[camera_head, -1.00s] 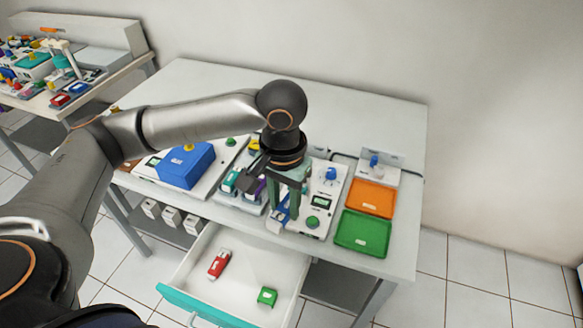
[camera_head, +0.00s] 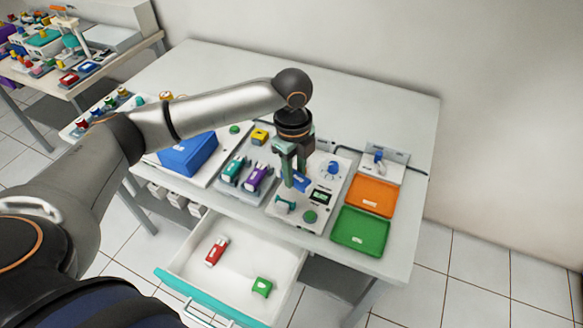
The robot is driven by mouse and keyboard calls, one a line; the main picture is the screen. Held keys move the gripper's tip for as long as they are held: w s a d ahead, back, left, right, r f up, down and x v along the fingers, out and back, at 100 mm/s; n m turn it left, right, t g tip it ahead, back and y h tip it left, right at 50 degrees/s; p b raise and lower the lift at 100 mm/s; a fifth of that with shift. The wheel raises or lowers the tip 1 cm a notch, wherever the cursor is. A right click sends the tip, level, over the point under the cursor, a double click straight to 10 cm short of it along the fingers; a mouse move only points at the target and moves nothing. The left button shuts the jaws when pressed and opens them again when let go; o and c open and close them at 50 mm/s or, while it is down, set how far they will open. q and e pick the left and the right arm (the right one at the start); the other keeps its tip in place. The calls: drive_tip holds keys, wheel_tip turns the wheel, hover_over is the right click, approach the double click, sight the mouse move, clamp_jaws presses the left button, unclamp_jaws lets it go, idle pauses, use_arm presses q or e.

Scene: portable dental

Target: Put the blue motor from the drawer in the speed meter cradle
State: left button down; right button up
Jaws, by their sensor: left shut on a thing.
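My left gripper (camera_head: 290,172) points down over the white speed meter unit (camera_head: 318,226) and is shut on the blue motor (camera_head: 299,182). The motor is partly hidden by the fingers. It is above the unit's upper left part; I cannot tell if it touches. The unit has a small dark display, a green button, a blue knob and a teal cradle piece (camera_head: 284,204) at its lower left, which looks empty. The open drawer (camera_head: 186,269) holds a red motor (camera_head: 217,251) and a green motor (camera_head: 262,287). My right gripper is not in view.
An orange tray (camera_head: 370,196) and a green tray (camera_head: 361,230) lie right of the unit. A blue box (camera_head: 188,154) and a rack with teal and purple motors (camera_head: 258,178) stand to the left. The back of the table is clear.

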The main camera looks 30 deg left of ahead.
sight(294, 170)
use_arm(q)
drive_tip(key=m, duration=0.2)
drive_tip(key=w+f+m, duration=0.1)
drive_tip(key=shift+a+m, duration=0.25)
drive_tip(key=shift+m, duration=0.15)
drive_tip(key=m, duration=0.2)
drive_tip(key=w+f+m, duration=0.1)
drive_tip(key=shift+a+m+p, duration=0.3)
drive_tip(key=shift+p, duration=0.05)
drive_tip(key=m, duration=0.2)
drive_tip(key=w+a+f+m, duration=0.1)
drive_tip(key=m, duration=0.1)
drive_tip(key=f+m, duration=0.1)
drive_tip(key=m, duration=0.2)
drive_tip(key=shift+w+a+f, duration=0.15)
drive_tip(key=shift+f, duration=0.25)
wheel_tip(294, 170, down, 4)
drive_tip(key=b, duration=0.5)
drive_tip(key=shift+f, duration=0.15)
drive_tip(key=shift+p, duration=0.5)
